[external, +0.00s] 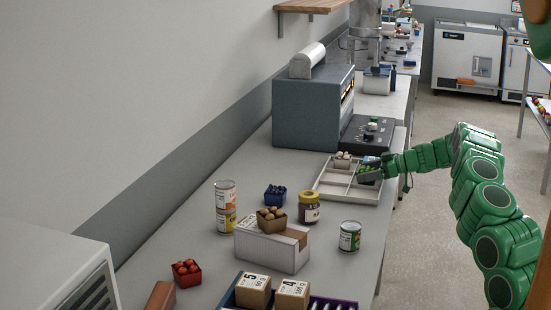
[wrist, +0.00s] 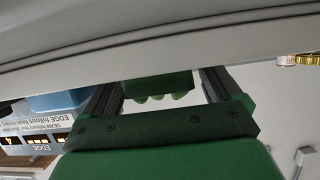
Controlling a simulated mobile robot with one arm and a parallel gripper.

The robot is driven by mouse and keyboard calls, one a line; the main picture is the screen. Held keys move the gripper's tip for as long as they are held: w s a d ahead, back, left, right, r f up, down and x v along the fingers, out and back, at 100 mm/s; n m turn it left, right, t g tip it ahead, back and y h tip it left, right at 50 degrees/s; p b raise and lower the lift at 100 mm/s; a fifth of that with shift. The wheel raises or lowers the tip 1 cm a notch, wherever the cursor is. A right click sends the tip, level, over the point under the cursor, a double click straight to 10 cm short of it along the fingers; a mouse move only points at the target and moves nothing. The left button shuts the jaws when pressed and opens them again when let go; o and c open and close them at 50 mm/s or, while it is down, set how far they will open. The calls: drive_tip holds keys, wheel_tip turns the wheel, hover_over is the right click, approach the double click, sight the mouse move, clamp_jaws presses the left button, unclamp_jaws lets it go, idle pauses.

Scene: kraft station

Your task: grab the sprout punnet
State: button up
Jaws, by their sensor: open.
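The sprout punnet (wrist: 158,86) shows in the wrist view as a dark green tub with pale green rounded sprouts. It lies between the two fingers of my open gripper (wrist: 158,80). I cannot tell whether either finger touches it. In the external view my gripper (external: 370,168) is low over the right side of a white divided tray (external: 326,195). The sprout punnet (external: 370,176) is partly hidden there by my gripper, in the tray's right part.
A punnet of pale items (external: 342,160) sits in the tray's back left compartment. A grey machine (external: 315,108) stands behind the tray. A jar (external: 309,207), a can (external: 350,236), a white box (external: 271,248) and a blue punnet (external: 275,193) stand nearer on the counter.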

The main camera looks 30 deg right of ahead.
drive_tip(key=c, duration=1.1)
drive_tip(key=shift+o, duration=0.2)
drive_tip(key=shift+r, duration=0.1)
